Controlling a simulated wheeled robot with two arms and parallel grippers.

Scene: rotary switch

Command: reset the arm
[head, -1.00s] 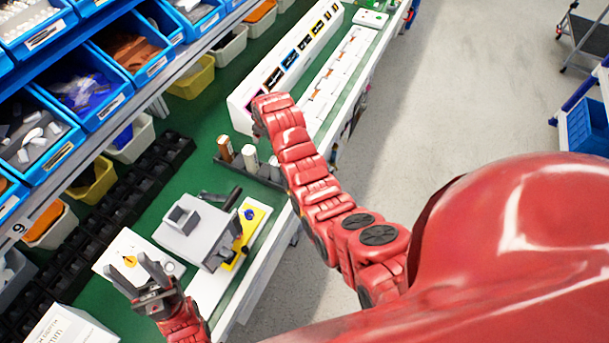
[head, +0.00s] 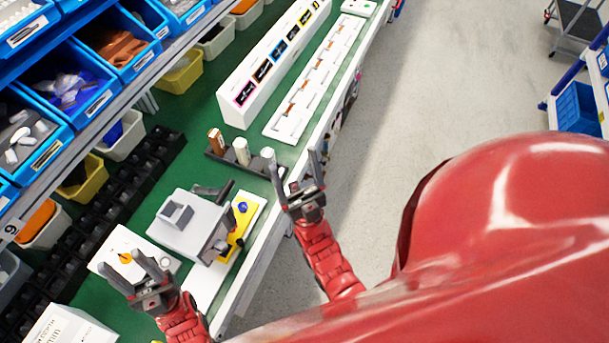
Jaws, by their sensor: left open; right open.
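My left gripper (head: 134,277) is open and empty. Its fingers overlap the white board (head: 100,262) with the orange knob (head: 126,257) in the picture; I cannot tell whether they touch it. My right gripper (head: 296,178) is open and empty, with its fingers pointing up the picture. It is at the table's right edge, to the right of the grey boxy device (head: 187,228).
A black rack with several bottles (head: 240,152) stands just up-left of my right gripper. A long white box (head: 265,70) and a white strip of trays (head: 315,85) lie further up the green table (head: 208,100). Blue bins line the left.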

